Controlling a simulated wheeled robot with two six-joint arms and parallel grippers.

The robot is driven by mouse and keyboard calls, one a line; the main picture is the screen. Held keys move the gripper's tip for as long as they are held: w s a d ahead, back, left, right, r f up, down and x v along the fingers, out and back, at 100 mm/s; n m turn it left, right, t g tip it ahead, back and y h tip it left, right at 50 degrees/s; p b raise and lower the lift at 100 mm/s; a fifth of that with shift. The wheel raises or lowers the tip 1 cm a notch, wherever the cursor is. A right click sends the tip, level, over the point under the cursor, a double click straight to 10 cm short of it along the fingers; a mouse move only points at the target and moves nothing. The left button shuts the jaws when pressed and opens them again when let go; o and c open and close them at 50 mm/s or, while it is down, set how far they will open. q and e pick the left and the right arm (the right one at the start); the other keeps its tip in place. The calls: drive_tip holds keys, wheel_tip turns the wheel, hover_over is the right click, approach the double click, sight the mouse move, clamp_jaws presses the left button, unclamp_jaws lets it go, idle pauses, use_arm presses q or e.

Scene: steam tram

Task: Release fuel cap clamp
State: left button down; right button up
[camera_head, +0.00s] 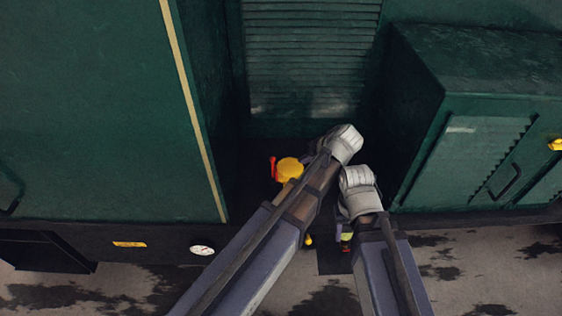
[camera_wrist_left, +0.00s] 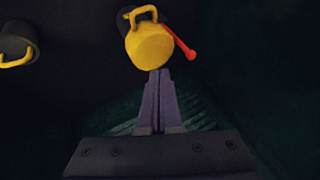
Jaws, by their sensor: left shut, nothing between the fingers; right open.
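The yellow fuel cap (camera_head: 289,168) sits in a dark recess between green panels, with the red clamp lever (camera_head: 273,167) at its left edge. In the left wrist view the cap (camera_wrist_left: 150,46) has a raised yellow handle, and the red lever (camera_wrist_left: 182,44) slants down to its right. My left gripper (camera_wrist_left: 160,72) is shut and empty, its tips just below the cap in the picture; I cannot tell if they touch. In the head view its fingers are hidden by my arm. My right gripper (camera_head: 358,190) is right of the left arm, open, its fingers hard to make out.
A dark cylinder with a yellow handle (camera_wrist_left: 16,58) is at the left of the wrist view. A green cabinet (camera_head: 470,150) juts out on the right, and a green panel (camera_head: 90,110) stands on the left. A gauge (camera_head: 202,250) is on the lower beam.

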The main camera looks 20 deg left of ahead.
use_arm(q)
drive_tip(key=shift+w+d, duration=0.1)
drive_tip(key=b, duration=0.9)
approach(280, 170)
drive_tip(key=w+f, duration=0.2)
drive_tip(key=f, duration=0.1)
drive_tip(key=w+f, duration=0.2)
drive_tip(key=shift+a, duration=0.3)
drive_tip(key=a, duration=0.2)
drive_tip(key=a+p, duration=0.1)
drive_tip(key=shift+s+a+r, duration=0.1)
drive_tip(key=shift+s+r, duration=0.2)
drive_tip(key=shift+r, duration=0.05)
drive_tip(key=shift+a, duration=0.4)
drive_tip(key=shift+a, duration=0.1)
